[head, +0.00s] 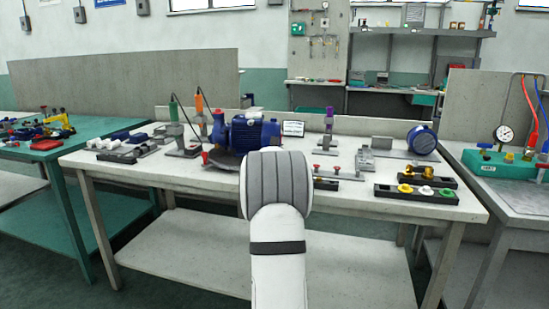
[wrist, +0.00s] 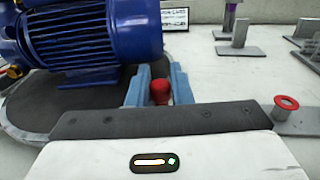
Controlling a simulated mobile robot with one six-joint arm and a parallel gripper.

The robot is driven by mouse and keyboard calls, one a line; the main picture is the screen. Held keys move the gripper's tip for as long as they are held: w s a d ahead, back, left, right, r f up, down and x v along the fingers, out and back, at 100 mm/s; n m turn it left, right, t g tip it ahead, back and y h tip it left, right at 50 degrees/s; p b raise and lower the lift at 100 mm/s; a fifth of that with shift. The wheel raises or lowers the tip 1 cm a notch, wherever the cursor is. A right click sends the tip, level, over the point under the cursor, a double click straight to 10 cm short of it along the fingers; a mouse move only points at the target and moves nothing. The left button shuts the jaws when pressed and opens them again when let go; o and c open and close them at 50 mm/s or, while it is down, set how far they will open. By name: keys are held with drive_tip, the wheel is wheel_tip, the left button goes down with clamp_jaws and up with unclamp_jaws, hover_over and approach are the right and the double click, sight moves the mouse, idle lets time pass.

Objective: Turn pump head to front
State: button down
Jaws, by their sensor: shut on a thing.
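The blue pump (head: 246,134) with its finned motor stands on a dark round turntable (wrist: 40,112) on the white workbench. In the wrist view the motor (wrist: 95,35) fills the upper left, and the pump head (wrist: 12,45) is cut off at the left edge. In the head view a red part tops the pump's left end. My gripper (wrist: 158,90) has its light blue fingers on both sides of a red knob (wrist: 160,92) beside the turntable and is shut on it. In the head view my arm hides the gripper and the knob.
A metal plate with a red-topped pin (wrist: 286,103) lies right of my gripper. A small sign (head: 293,128) stands behind the pump. Dark trays (head: 416,195) with coloured parts and a blue cylinder (head: 422,140) are at the right. Grey clamps and blocks (head: 118,150) lie left.

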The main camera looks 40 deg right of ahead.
drive_tip(key=shift+s+d+f, duration=0.1)
drive_tip(key=shift+f, duration=0.25)
drive_tip(key=c, duration=1.6)
unclamp_jaws()
drive_tip(key=shift+o, duration=1.3)
drive_tip(key=shift+r, duration=0.25)
drive_tip(key=shift+v, duration=3.9)
